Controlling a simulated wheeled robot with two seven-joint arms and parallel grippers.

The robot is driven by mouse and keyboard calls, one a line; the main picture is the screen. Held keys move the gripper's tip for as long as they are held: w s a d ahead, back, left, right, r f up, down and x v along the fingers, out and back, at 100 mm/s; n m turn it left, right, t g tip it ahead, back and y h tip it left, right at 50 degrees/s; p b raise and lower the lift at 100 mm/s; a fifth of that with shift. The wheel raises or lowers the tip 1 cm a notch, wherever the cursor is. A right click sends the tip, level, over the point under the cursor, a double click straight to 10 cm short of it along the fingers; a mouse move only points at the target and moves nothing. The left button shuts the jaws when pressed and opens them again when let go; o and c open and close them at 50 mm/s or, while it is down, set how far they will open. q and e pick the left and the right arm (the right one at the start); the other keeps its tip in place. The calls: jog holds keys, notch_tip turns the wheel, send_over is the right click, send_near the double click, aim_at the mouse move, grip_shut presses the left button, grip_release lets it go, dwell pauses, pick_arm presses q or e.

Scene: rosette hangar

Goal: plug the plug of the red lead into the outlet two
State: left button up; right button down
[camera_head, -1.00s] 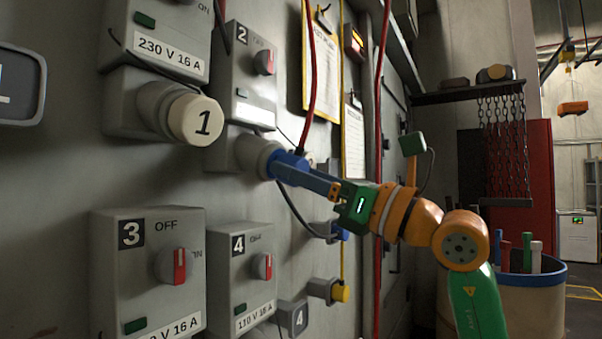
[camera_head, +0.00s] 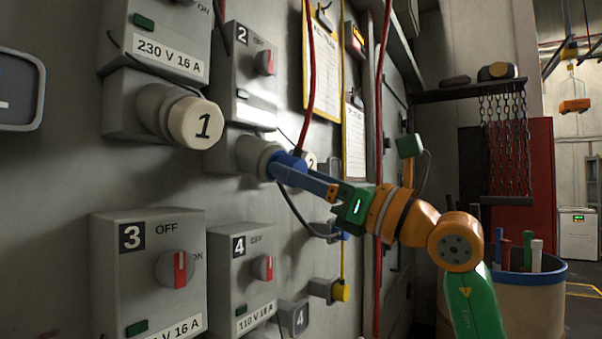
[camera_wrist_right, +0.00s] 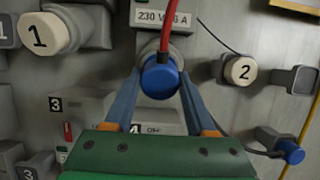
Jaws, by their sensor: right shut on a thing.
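My right gripper (camera_head: 303,177) is shut on the blue plug (camera_head: 289,166) of the red lead (camera_head: 312,80), which rises from the plug. The plug is at the mouth of the round grey socket of outlet two (camera_head: 256,154), below the switch box marked 2 (camera_head: 247,75). Plug and socket look in line and touching; how deep the plug sits is hidden. In the right wrist view the blue plug (camera_wrist_right: 161,76) is between both fingers and covers the socket. The outlet's cap marked 2 (camera_wrist_right: 243,70) is swung open to the right. My left gripper is not in view.
Outlet one has its cap (camera_head: 195,122) on, to the left. Switch boxes 3 (camera_head: 148,268) and 4 (camera_head: 240,273) stand out below. A dark cable curves under my gripper to another blue connector (camera_head: 340,232). A yellow connector (camera_head: 341,293) is lower. A bin (camera_head: 535,290) stands right.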

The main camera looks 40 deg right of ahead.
jog(key=shift+w+a+r, duration=0.1)
jog(key=shift+w, duration=0.15)
jog(key=shift+c, duration=0.7)
grip_release()
jog(key=b+v, duration=0.3)
jog(key=v, duration=0.4)
